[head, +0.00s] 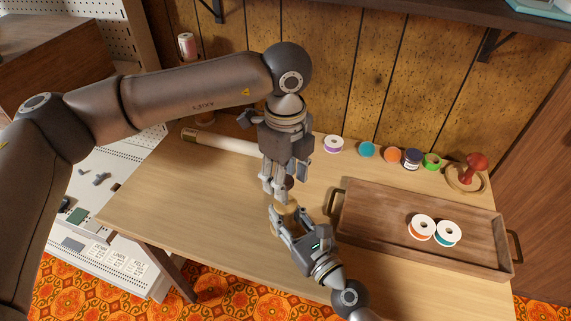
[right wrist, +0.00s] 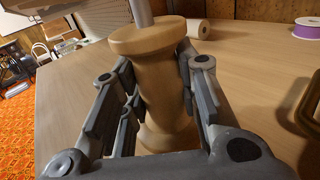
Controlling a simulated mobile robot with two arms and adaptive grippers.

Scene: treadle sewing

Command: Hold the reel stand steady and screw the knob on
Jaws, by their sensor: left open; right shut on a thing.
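The reel stand is a pale turned wooden body (right wrist: 150,85) with a grey rod (right wrist: 143,12) rising from its top, upright in the right wrist view. My right gripper (head: 287,215) is shut around its waist, with fingers on both sides. In the head view the stand is mostly hidden between the two grippers. My left gripper (head: 275,190) is open directly above it, fingers pointing down. A dark brown round piece, which looks like the knob (head: 289,182), shows beside the left fingertips. I cannot tell whether it sits on the rod.
A wooden tray (head: 375,237) at right holds two thread reels (head: 422,228). Several small reels and a jar (head: 412,158) line the back, with a red-topped wooden piece (head: 475,163). A pale roll (head: 218,142) lies behind my left gripper. The table's front left is clear.

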